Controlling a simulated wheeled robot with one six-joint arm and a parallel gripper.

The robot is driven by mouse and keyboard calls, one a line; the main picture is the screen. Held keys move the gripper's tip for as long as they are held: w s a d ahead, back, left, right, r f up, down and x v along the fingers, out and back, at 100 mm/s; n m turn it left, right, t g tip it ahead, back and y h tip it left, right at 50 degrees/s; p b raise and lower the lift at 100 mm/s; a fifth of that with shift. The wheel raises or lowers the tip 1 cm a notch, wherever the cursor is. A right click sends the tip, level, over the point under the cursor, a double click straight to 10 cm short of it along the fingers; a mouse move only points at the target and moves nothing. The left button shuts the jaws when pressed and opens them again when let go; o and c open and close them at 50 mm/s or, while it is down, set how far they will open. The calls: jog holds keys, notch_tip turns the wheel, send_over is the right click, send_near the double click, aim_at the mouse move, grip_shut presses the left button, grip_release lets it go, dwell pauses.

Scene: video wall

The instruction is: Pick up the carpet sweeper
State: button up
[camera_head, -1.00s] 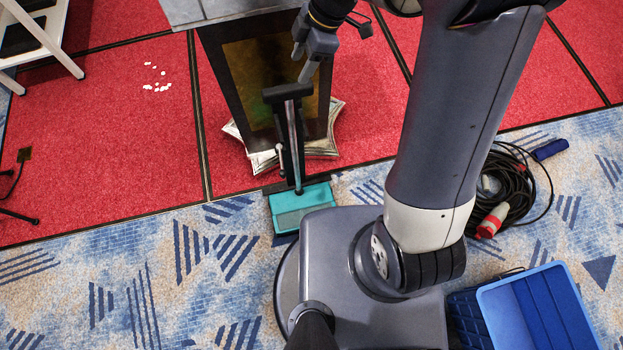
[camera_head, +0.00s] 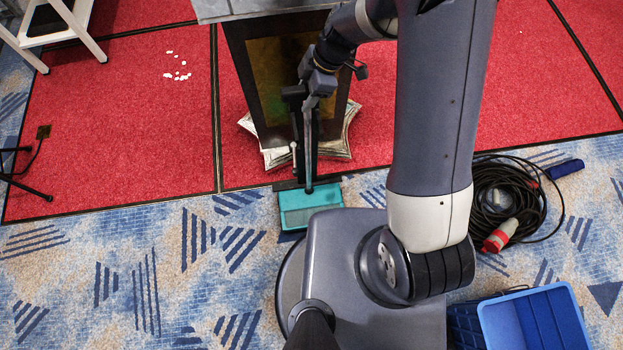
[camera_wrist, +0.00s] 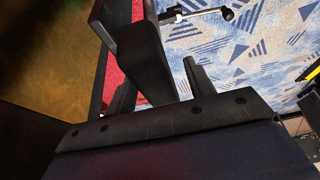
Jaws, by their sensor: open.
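The carpet sweeper stands upright on the floor, with its teal head (camera_head: 328,196) on the patterned carpet and its pole rising to a black handle (camera_head: 293,92) in the head view. My gripper (camera_head: 313,92) is at the handle's height, overlapping its right end. In the wrist view, the black handle (camera_wrist: 140,50) runs between the two fingers of my gripper (camera_wrist: 160,88), which are apart. Whether a finger touches the handle I cannot tell.
A coiled black cable (camera_head: 490,207) and a blue crate (camera_head: 462,325) lie to the right. A white step stool (camera_head: 85,30) is at far left.

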grip_shut()
dwell(0.5)
jog(key=shift+r, duration=0.1)
